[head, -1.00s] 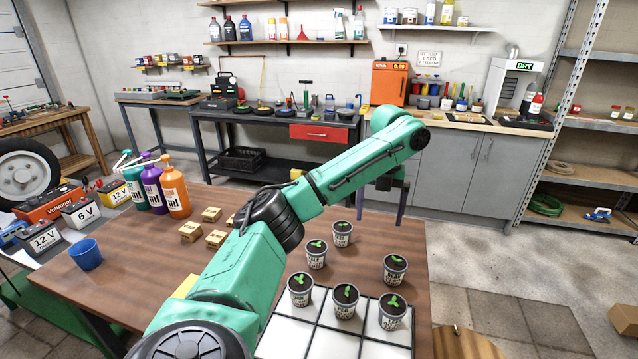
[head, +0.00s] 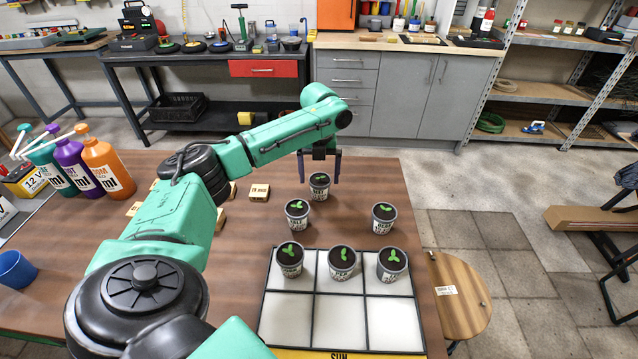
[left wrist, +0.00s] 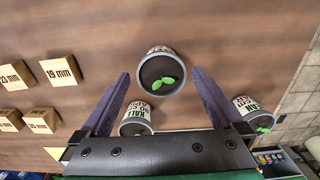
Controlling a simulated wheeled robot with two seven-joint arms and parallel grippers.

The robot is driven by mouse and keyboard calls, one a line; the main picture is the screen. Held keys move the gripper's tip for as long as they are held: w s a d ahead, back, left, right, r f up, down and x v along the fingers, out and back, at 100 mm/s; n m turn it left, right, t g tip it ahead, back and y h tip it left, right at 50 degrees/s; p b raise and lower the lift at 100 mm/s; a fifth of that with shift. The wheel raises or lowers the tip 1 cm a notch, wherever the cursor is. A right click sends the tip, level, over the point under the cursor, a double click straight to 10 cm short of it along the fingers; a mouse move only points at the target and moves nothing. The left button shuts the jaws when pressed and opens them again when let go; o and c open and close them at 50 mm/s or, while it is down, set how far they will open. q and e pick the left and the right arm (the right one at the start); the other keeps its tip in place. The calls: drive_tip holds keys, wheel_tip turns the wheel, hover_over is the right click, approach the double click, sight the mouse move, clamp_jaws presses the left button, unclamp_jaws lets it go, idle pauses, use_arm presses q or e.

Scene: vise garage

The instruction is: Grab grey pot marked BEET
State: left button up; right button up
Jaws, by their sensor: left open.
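Several grey pots with green seedlings stand on the brown table. The farthest pot (head: 319,186) is under my left gripper (head: 319,168) in the head view; its label is too small to read surely. In the left wrist view this pot (left wrist: 160,74) shows between the two open fingertips, with its label on the far side only partly legible. The gripper is open and empty, fingers pointing down. A pot that reads KALE (left wrist: 136,121) is at lower left there, and one that seems to read BEAN (left wrist: 255,112) at lower right. My right gripper is not in view.
Three pots stand in the back row of a white tray (head: 313,319) with black dividers; its front cells are empty. Small marked wooden blocks (head: 260,193) lie left of the pots. Bottles (head: 107,166) and a blue cup (head: 16,269) are at left.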

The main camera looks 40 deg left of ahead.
use_arm(q)
drive_tip(key=shift+d+f, duration=0.15)
drive_tip(key=shift+f, duration=0.8)
drive_tip(key=c, duration=1.4)
drive_tip(key=shift+r, duration=0.15)
